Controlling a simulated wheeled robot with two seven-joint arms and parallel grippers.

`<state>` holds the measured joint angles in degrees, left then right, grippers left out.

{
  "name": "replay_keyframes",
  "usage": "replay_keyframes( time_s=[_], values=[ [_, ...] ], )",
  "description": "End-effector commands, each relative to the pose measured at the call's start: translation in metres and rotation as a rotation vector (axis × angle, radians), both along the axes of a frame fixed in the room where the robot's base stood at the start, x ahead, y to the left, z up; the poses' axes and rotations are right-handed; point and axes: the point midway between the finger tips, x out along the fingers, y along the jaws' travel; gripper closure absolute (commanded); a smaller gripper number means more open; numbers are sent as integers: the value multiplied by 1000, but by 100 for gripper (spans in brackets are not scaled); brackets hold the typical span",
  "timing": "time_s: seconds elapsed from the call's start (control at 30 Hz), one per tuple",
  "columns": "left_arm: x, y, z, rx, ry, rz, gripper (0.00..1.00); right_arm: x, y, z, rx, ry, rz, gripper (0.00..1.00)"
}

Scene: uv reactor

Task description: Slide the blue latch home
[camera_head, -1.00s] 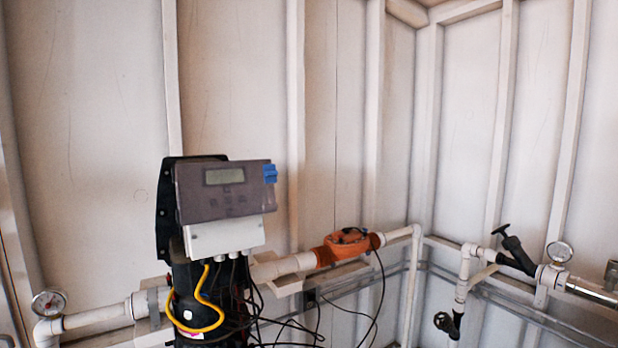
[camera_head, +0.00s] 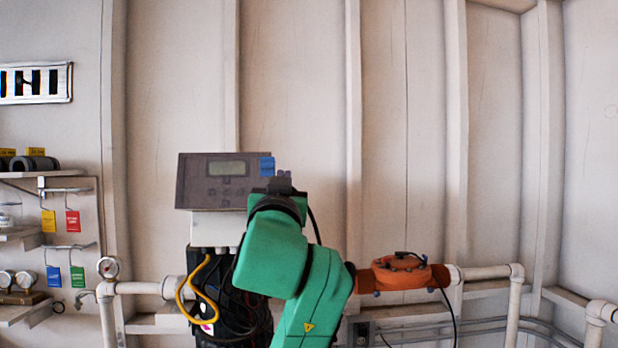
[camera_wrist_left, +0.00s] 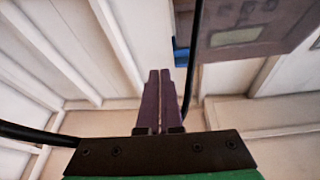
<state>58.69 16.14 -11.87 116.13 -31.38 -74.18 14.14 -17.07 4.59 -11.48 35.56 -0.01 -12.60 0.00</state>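The blue latch (camera_head: 266,167) sits at the upper right corner of the grey controller box (camera_head: 212,183), which has a small display. In the left wrist view the latch (camera_wrist_left: 181,52) shows at the box's edge. My left gripper (camera_head: 284,181) is just right of the latch and slightly lower in the head view, partly covering the box's right edge. In the left wrist view its two dark fingers (camera_wrist_left: 159,74) lie together, shut with nothing seen between them. The fingertips appear close to the latch; I cannot tell whether they touch. My right gripper is not in view.
A black housing with a yellow cable (camera_head: 195,290) hangs below the box. An orange valve body (camera_head: 402,272) and white pipes (camera_head: 487,272) run to the right. Shelves and coloured tags (camera_head: 72,221) are at the left. The wall above the box is clear.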

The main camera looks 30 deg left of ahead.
Motion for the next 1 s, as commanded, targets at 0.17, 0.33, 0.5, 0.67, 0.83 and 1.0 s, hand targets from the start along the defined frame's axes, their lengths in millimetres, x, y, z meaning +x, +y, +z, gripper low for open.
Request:
replay_keyframes(
  time_s=[0.17,0.33,0.5,0.67,0.83,1.0],
  values=[
    [-51,1,30,-24,-130,23,100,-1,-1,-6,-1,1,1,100],
    [-52,1,31,-23,-132,22,100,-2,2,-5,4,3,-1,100],
    [-49,3,34,-21,-131,23,100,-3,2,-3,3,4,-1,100],
    [-34,15,44,-22,-126,26,100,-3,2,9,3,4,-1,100],
    [-6,36,61,-23,-123,27,100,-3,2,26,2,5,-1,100],
    [22,56,76,-23,-122,25,100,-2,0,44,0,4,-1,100]
  ],
)
